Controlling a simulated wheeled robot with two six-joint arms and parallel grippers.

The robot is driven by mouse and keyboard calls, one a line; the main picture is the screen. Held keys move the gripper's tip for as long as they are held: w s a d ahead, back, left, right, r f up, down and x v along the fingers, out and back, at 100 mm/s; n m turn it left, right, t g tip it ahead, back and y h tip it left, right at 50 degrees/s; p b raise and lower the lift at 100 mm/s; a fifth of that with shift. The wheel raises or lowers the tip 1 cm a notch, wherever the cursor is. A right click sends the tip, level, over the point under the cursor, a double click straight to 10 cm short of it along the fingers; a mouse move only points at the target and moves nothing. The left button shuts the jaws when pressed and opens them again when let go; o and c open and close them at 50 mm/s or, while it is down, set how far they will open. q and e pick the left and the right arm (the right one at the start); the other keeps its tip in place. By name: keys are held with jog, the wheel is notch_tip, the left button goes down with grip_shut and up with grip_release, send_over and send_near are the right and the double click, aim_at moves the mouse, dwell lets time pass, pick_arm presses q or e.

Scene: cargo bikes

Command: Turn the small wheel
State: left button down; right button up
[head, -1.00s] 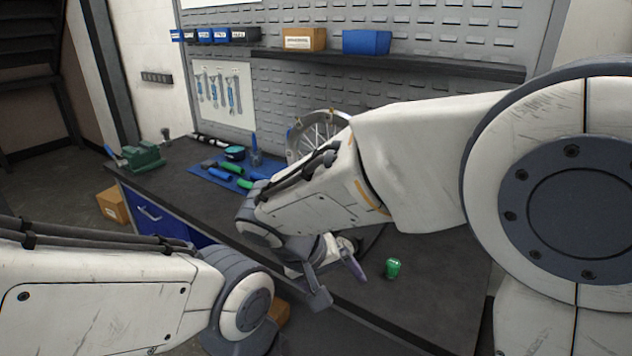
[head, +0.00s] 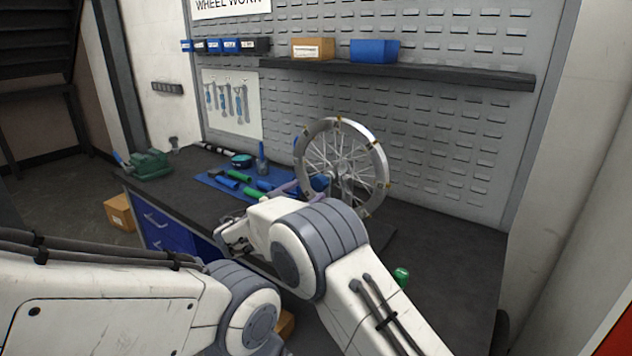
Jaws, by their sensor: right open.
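The small wheel (head: 342,168) stands upright in the head view, towards the back of the dark workbench. It has a silver rim, thin spokes and small yellow marks round the rim. My right arm reaches in from the lower right, and its wrist covers the bench in front of the wheel. My right gripper (head: 303,190) is open, with its purple-tinted fingers at the lower left of the wheel. I cannot tell whether a finger touches the rim. The wheel's stand is mostly hidden behind my arm. My left arm shows at lower left; its gripper is out of view.
A blue mat (head: 213,180) with several tools lies left of the wheel. A green vise (head: 152,164) is at the bench's left end. A green object (head: 401,276) stands right of my forearm. A shelf (head: 440,76) holds boxes above.

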aim_at(317, 184)
jog(key=p+x, duration=0.1)
jog(key=x, duration=0.4)
jog(key=shift+w+d, duration=0.1)
grip_shut()
